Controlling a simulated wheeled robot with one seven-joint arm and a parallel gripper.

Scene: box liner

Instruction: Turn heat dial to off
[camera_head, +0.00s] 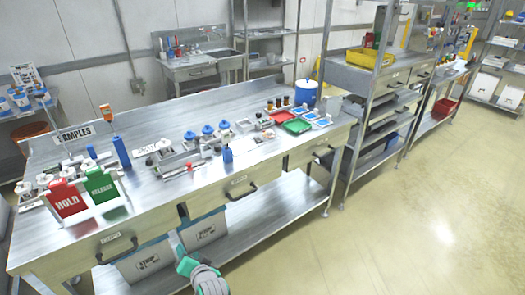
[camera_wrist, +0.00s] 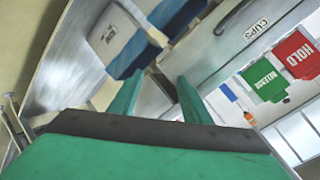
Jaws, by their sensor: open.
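No heat dial can be made out in either view. Small white-based devices with blue tops (camera_head: 208,131) stand mid-bench in the head view, too small to show any dial. My gripper (camera_head: 180,246) is low in front of the steel bench (camera_head: 150,194), below its top and near the drawers. In the wrist view, its two green fingers (camera_wrist: 158,92) stand apart with nothing between them. The fingers point toward the bench front and the shelf under it.
A red HOLD sign (camera_head: 67,201) and a green RELEASE sign (camera_head: 101,185) stand at the bench's left front. Lined boxes (camera_head: 138,262) sit on the lower shelf. A drawer marked CUPS (camera_wrist: 252,32) is ahead of my gripper. The floor (camera_head: 400,225) to the right is clear.

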